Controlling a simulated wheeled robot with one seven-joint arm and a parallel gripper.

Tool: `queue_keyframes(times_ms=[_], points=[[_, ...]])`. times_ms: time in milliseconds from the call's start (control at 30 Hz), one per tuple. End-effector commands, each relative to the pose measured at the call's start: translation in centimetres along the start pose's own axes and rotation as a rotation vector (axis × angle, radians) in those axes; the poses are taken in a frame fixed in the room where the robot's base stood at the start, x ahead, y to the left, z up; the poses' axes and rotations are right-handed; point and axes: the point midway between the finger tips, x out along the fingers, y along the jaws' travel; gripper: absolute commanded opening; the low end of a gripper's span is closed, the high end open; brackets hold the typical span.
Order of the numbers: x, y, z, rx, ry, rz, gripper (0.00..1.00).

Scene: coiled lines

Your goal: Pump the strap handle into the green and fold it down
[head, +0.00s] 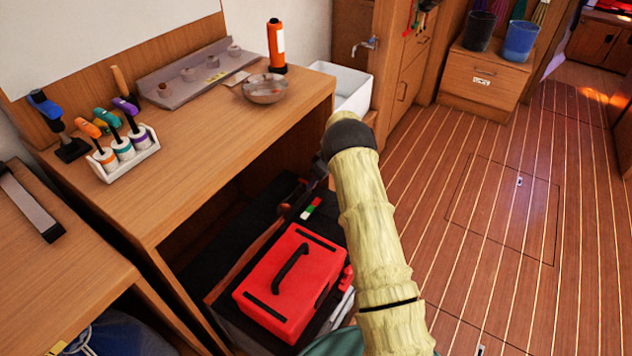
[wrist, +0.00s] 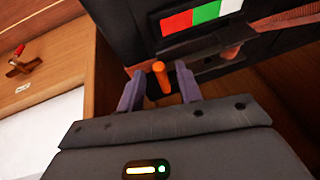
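The strap handle (wrist: 162,78) shows in the wrist view as a short orange bar, seen nearly end-on. My gripper (wrist: 160,69) has its two purple fingers apart, one on each side of the orange bar, with a gap visible on both sides. A red, green and white gauge (wrist: 203,14) is just beyond, on a dark case; it also shows in the head view (head: 311,208). A brown strap (wrist: 280,28) runs to a dark fitting right of the handle. Any pointer on the gauge is not clear. In the head view my arm hides most of my gripper and the handle.
A red toolbox (head: 290,283) stands near the dark case under the wooden bench (head: 200,165). The bench holds a bowl (head: 265,90), an orange bottle (head: 276,45) and a rack of tools (head: 125,155). A white bin (head: 350,88) stands behind. The floor to the right is clear.

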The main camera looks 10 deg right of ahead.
Motion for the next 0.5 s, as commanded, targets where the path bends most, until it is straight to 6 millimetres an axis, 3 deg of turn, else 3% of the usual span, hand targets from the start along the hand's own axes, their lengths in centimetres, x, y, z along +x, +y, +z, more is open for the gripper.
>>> queue_keyframes(times_ms=[267,433,500], points=[[0.07,0.03,0.0,0.0,0.0,0.001,0.33],[0.06,0.03,0.0,0.0,0.0,0.001,0.0],[0.06,0.03,0.0,0.0,0.001,0.001,0.0]])
